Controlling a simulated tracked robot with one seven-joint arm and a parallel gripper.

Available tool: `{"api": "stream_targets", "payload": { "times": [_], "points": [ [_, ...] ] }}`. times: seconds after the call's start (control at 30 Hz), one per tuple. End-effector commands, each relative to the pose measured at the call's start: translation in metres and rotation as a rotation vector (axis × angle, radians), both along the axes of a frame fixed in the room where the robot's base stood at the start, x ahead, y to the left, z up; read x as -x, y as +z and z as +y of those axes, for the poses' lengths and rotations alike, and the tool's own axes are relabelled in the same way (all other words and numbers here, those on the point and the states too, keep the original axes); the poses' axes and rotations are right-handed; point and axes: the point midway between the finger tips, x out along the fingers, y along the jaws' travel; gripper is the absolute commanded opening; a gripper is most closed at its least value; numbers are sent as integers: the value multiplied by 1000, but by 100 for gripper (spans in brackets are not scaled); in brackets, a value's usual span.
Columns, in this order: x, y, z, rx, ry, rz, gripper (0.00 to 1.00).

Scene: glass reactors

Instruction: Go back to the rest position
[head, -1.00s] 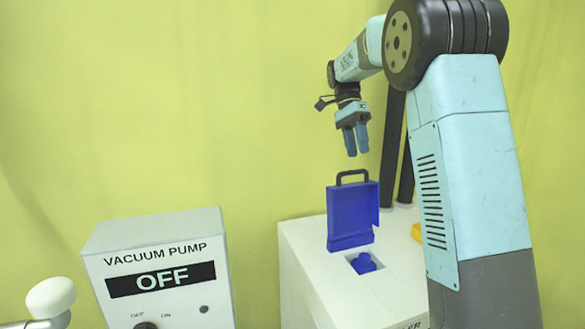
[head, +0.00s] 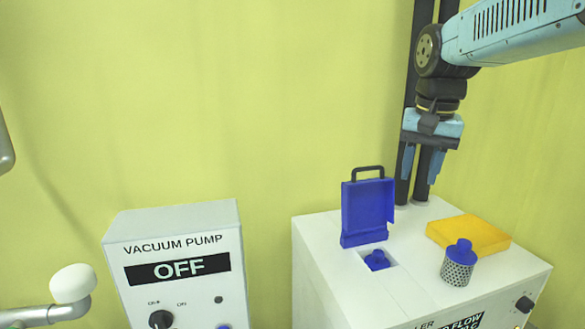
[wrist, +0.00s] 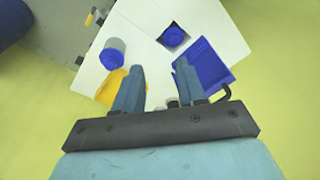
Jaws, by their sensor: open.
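My gripper (head: 423,165) is open and empty in the head view, pointing down above the back right of a white box-shaped unit (head: 322,268). Its two blue-grey fingers are apart, and they also show in the wrist view (wrist: 158,88). The blue lid (head: 368,212) with a black handle stands upright on the unit, left of and lower than my gripper, beside a square opening with a blue knob (head: 377,260) in it. Nothing is between the fingers.
A yellow block (head: 468,236) and a mesh cylinder with a blue cap (head: 458,264) are on the unit's right side. The vacuum pump box (head: 175,245), reading OFF, stands at the left. Two dark posts (head: 421,187) rise behind the unit. The space above the pump is clear.

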Motion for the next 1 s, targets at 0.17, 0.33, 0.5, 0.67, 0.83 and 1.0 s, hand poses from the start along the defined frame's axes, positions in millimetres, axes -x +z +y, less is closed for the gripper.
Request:
{"api": "stream_targets", "payload": {
  "times": [0.17,0.33,0.5,0.67,0.83,1.0],
  "points": [
    [40,-16,0,23,125,-117,40],
    [72,-35,2,64,238,-222,40],
    [94,-53,3,106,324,-298,40],
    [102,-61,6,129,361,-333,40],
    [104,-62,6,133,369,-338,40],
    [103,-62,6,132,368,-337,40]
  ]
}}
